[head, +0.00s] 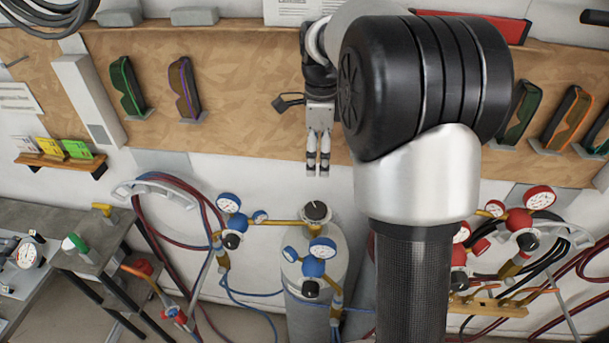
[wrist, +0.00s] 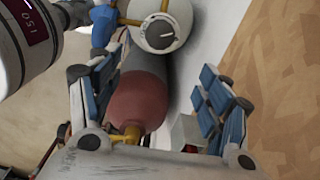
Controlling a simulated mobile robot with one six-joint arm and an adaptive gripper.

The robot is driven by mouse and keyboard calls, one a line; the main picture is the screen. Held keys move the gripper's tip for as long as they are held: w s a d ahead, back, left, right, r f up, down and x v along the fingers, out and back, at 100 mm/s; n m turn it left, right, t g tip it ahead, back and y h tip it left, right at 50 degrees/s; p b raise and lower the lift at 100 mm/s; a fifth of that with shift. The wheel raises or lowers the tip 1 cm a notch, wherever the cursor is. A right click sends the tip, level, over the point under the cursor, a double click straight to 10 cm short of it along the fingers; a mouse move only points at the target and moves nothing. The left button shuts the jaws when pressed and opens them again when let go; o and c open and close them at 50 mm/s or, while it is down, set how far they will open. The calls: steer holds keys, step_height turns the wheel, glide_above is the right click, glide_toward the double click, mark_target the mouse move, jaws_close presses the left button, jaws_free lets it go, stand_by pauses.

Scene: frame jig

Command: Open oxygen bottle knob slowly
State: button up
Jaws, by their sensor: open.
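The pale grey bottle (head: 343,248) stands against the wall in the head view, with a black knob (head: 316,211) on top and blue regulators beside it. My gripper (head: 318,172) points down above the knob, apart from it. In the wrist view, my gripper (wrist: 147,85) has its two blue-padded fingers spread apart with nothing held between them. The black knob (wrist: 160,33) shows there on a round pale top, beyond the fingertips and toward the upper middle. I cannot tell the bottle's label.
Blue gauges (head: 314,265) and a brass pipe (head: 275,222) sit close around the knob. Red regulators (head: 519,220) are at the right. A red bottle (wrist: 138,97) shows in the wrist view. Goggles (head: 185,88) hang on the wooden panel. A grey bench (head: 75,240) stands left.

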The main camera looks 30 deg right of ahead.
mark_target(316, 208)
step_height(316, 208, down, 17)
steer(key=shift+f+b, duration=0.2)
steer(key=shift+b, duration=0.75)
steer(key=shift+c, duration=0.3)
steer(key=c, duration=1)
